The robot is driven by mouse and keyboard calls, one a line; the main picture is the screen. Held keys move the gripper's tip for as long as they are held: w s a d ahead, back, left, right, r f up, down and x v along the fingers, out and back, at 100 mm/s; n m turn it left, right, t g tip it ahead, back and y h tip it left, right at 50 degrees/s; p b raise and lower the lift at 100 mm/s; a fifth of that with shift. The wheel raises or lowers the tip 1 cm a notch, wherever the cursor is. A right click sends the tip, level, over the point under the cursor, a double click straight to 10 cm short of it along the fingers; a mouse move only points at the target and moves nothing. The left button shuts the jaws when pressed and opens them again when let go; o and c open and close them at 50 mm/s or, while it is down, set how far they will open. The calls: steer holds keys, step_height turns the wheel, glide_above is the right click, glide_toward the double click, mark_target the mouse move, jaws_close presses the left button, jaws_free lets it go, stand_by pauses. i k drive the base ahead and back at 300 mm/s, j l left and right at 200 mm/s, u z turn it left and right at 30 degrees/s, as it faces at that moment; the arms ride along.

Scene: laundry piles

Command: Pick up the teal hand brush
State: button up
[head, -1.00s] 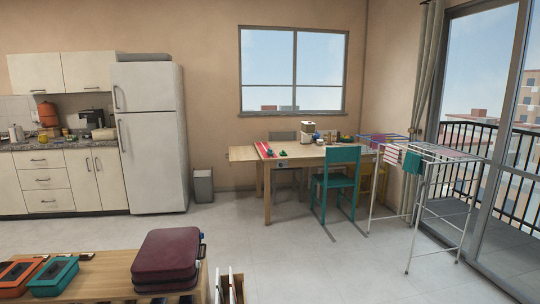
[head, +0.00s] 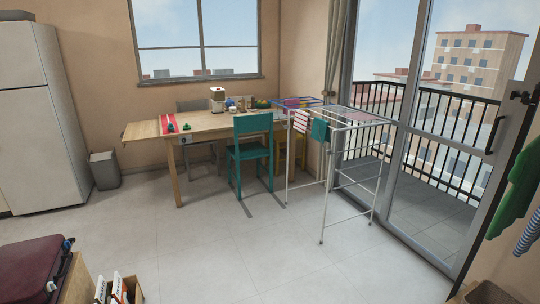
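I cannot make out a teal hand brush in the head view. Small green items (head: 187,127) lie near the left part of the wooden table (head: 215,131), too small to identify. A teal chair (head: 249,153) stands at the table's front, and a teal cloth (head: 320,130) hangs on the drying rack. My gripper is not in view.
A white drying rack (head: 384,172) stands right of the table. A maroon suitcase (head: 32,270) and a box (head: 120,290) are at the near left. A grey bin (head: 104,170) stands by the fridge (head: 38,118). The middle floor (head: 225,245) is clear.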

mark_target(171, 127)
steer(key=i+l, duration=0.2)
steer(key=i, duration=0.3)
steer(key=i+l, duration=0.15)
steer(key=i, duration=0.35)
steer(key=i+u, duration=0.45)
steer(key=i, duration=0.3)
steer(key=i+l+u, duration=0.15)
steer(key=i+u, duration=0.3)
steer(key=i, duration=2.2)
steer(key=i+u, duration=0.3)
steer(key=i, duration=1.6)
steer(key=i+j+z, duration=0.15)
steer(key=i, duration=0.3)
steer(key=i+j+z, duration=0.15)
steer(key=i+j, duration=0.3)
